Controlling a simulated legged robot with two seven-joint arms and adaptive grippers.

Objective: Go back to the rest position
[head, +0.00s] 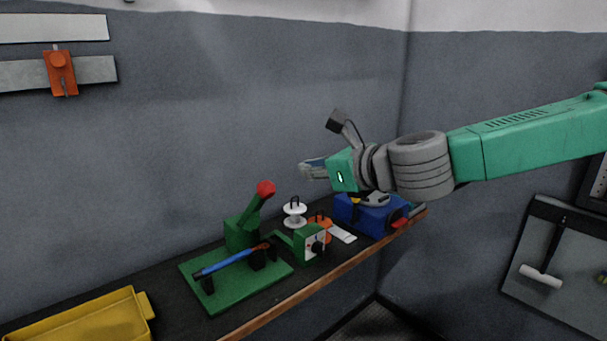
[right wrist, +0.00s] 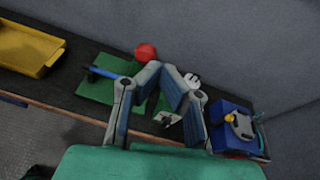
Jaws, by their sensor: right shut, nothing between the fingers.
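My right gripper (head: 312,168) comes in from the right in the head view, on a green and grey arm. It hangs in the air above the bench, near the wall, and points left. Its fingers are shut and empty. In the right wrist view the gripper (right wrist: 168,70) shows with its blue-grey fingers together, above the bench and the tools on it. My left gripper is in neither view.
A dark bench (head: 170,262) runs along the grey wall. It bears a yellow tray (head: 90,322), a green fixture with a red-knobbed lever (head: 265,189), a blue-handled tool (head: 225,262), a white spool (head: 294,213) and a blue box (head: 365,217). A panel with a hammer (head: 541,275) hangs right.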

